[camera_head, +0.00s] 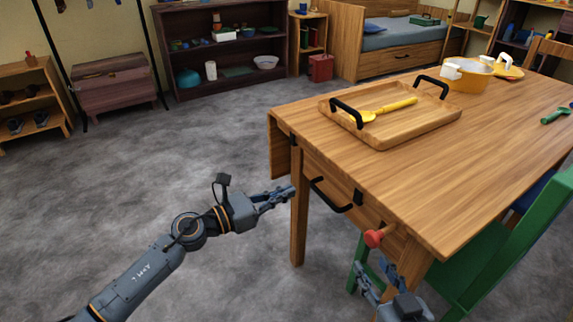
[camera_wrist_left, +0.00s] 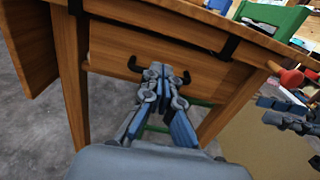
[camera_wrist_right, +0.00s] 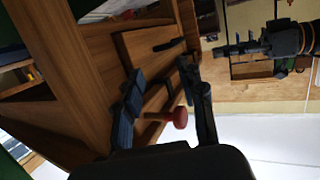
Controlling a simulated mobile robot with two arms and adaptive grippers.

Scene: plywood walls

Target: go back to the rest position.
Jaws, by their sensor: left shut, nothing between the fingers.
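My left gripper (camera_head: 290,190) is in front of the table's left leg, below the tabletop. In the left wrist view its fingertips (camera_wrist_left: 160,72) are together with nothing between them, in front of the drawer handle (camera_wrist_left: 135,65). My right gripper (camera_head: 378,270) is at the lower right of the head view, below the table's front edge near a red knob (camera_head: 374,238). In the right wrist view its fingers (camera_wrist_right: 160,75) stand apart, and the red knob (camera_wrist_right: 180,118) shows between them. I cannot tell whether they touch the knob.
The wooden table (camera_head: 500,120) bears a tray (camera_head: 437,118) with black handles and a yellow utensil (camera_head: 390,108), and a yellow pot (camera_head: 466,80). A green chair (camera_head: 500,250) stands close at the right. The grey floor (camera_head: 120,200) at the left is clear.

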